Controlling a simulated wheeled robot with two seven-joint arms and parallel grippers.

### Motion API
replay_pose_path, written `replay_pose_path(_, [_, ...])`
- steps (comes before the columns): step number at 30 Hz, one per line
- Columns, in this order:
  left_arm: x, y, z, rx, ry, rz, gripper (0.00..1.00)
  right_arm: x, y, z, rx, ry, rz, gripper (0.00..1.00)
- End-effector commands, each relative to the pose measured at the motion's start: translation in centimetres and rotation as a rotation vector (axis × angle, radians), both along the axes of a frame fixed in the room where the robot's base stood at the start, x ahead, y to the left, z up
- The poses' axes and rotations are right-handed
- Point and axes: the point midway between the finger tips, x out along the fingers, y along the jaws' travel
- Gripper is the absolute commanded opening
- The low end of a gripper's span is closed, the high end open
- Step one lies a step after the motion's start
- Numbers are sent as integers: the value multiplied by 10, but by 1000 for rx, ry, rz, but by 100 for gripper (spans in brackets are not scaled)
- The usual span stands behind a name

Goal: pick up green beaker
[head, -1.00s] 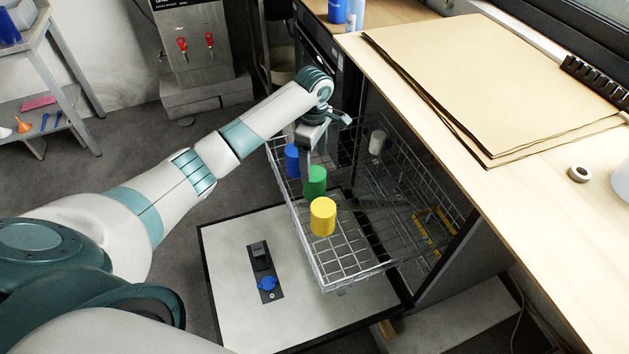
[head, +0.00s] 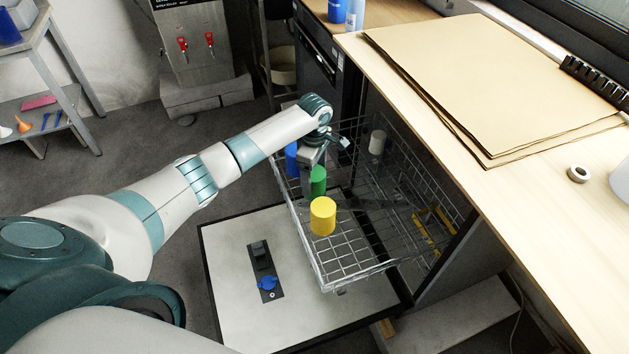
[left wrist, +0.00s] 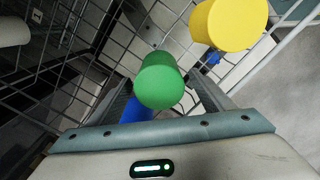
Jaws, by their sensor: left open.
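The green beaker (head: 318,180) stands in the wire basket between a blue beaker (head: 291,158) and a yellow beaker (head: 323,216). My left gripper (head: 309,182) reaches down over the basket at the green beaker and partly covers it. In the left wrist view the green beaker (left wrist: 160,82) sits between the two finger tips of my open left gripper (left wrist: 165,95). The yellow beaker (left wrist: 230,22) is at the upper right there, and the blue beaker (left wrist: 135,110) is partly hidden behind the green one. My right gripper is not in view.
The wire basket (head: 350,262) is pulled out above the lowered door (head: 222,245). A white cylinder (head: 377,142) stands at the basket's far right. The wooden counter (head: 480,190) with brown sheets borders the right side. Grey floor lies left of the door.

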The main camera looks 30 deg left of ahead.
Motion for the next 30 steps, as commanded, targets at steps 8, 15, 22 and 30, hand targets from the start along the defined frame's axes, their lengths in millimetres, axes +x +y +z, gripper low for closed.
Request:
replay_pose_path(8, [1, 0, -34, 1, 2, 1, 74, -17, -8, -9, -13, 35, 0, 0])
replay_pose_path(15, [1, -1, -40, 0, 0, 0, 74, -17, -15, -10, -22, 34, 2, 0])
replay_pose_path(22, [1, 0, -40, 0, 0, 0, 74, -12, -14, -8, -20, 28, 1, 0])
replay_pose_path(30, [1, 0, -40, 1, 0, 0, 36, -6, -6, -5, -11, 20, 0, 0])
